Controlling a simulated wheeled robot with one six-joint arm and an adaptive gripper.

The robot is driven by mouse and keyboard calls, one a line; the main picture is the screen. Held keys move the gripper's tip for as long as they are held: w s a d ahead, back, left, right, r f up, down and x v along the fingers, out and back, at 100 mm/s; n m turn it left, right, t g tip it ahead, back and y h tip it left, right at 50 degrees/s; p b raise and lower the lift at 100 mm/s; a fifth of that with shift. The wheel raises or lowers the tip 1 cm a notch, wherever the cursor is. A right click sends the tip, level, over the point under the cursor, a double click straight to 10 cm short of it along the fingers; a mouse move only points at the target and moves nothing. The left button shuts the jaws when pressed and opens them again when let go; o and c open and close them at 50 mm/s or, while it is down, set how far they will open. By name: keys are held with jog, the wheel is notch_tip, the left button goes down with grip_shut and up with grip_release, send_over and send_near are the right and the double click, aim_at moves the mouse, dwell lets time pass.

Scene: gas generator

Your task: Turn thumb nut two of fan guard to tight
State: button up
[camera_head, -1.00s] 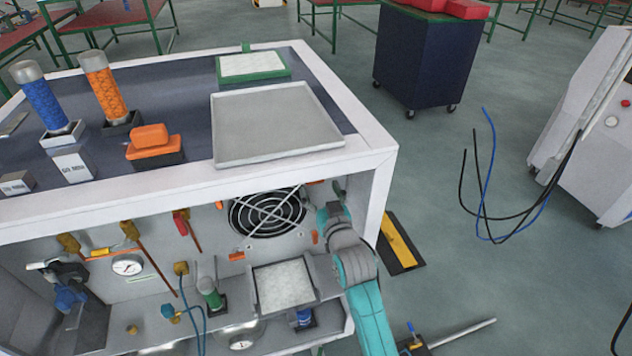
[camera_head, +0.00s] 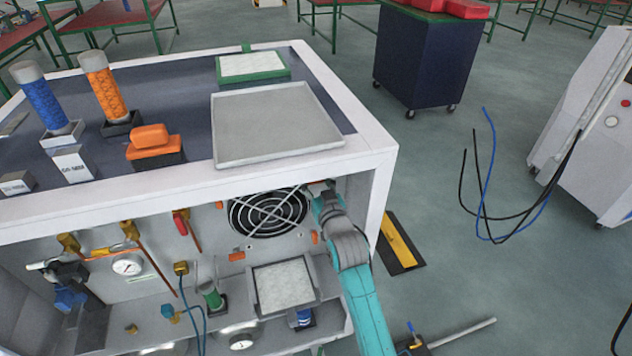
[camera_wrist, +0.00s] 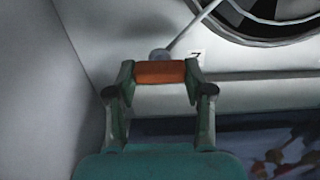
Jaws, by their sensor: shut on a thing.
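The round black fan guard (camera_head: 268,212) is on the back wall inside the generator's open front. Its edge also shows at the upper right of the wrist view (camera_wrist: 275,32). My gripper (camera_wrist: 160,72) is shut on an orange thumb nut (camera_wrist: 158,72), with one finger at each end of it. The nut lies level in the wrist view, beside a small dark label mark. In the head view my gripper (camera_head: 322,188) is at the guard's upper right corner, and my wrist mostly hides the held nut. Other orange nuts show at the guard's lower right (camera_head: 316,238) and lower left (camera_head: 237,256).
The cabinet's white right-hand post (camera_head: 375,195) stands close beside my arm, and its top edge is just above. A square white-topped filter box (camera_head: 283,285) sits below the guard. Copper pipes and a gauge (camera_head: 127,265) are at left. Open floor lies to the right.

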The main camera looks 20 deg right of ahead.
jog(key=shift+m, duration=0.5)
jog(key=m, duration=0.4)
jog(key=shift+d, duration=0.1)
jog(key=m, duration=0.4)
jog(key=shift+f, duration=0.1)
jog(key=m, duration=0.4)
jog(key=shift+d+m, duration=0.1)
jog(key=shift+m, duration=0.3)
jog(key=shift+f+m, duration=0.15)
jog(key=shift+m, duration=1.75)
jog(key=o, duration=1.2)
jog(key=shift+c, duration=0.2)
